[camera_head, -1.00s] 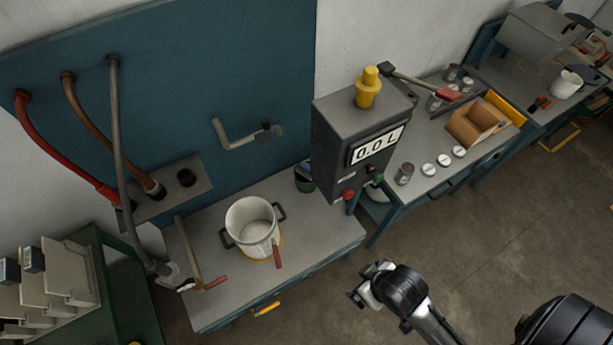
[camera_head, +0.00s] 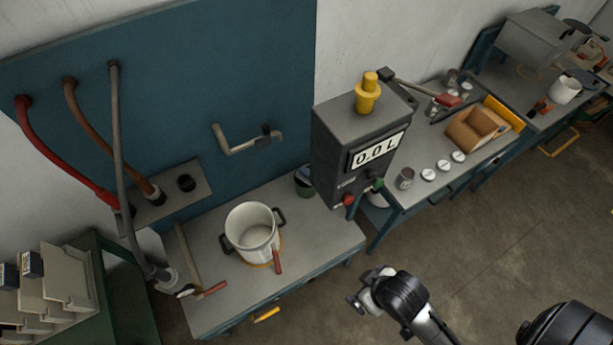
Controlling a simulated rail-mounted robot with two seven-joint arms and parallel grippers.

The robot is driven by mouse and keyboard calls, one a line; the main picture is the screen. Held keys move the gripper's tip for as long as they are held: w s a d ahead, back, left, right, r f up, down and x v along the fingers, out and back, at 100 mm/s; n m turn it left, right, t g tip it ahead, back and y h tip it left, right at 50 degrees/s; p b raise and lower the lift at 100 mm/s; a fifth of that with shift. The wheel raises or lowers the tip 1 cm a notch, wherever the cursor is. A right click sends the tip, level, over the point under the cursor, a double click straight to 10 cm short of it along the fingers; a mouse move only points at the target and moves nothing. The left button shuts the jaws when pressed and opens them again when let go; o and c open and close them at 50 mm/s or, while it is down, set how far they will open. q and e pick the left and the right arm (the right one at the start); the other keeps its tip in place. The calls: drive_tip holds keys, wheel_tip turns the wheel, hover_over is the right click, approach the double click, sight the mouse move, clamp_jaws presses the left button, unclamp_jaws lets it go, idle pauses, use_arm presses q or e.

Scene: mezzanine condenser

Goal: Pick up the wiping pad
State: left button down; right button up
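I cannot make out a wiping pad in the head view. My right gripper (camera_head: 362,289) hangs over the floor at the lower middle, in front of the workbench and to the right of its front edge. Its two finger ends look apart, with nothing seen between them. My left gripper is out of the picture.
A second bench behind holds a cardboard box (camera_head: 476,132) and white-topped jars (camera_head: 443,166). The floor (camera_head: 500,240) at right is clear.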

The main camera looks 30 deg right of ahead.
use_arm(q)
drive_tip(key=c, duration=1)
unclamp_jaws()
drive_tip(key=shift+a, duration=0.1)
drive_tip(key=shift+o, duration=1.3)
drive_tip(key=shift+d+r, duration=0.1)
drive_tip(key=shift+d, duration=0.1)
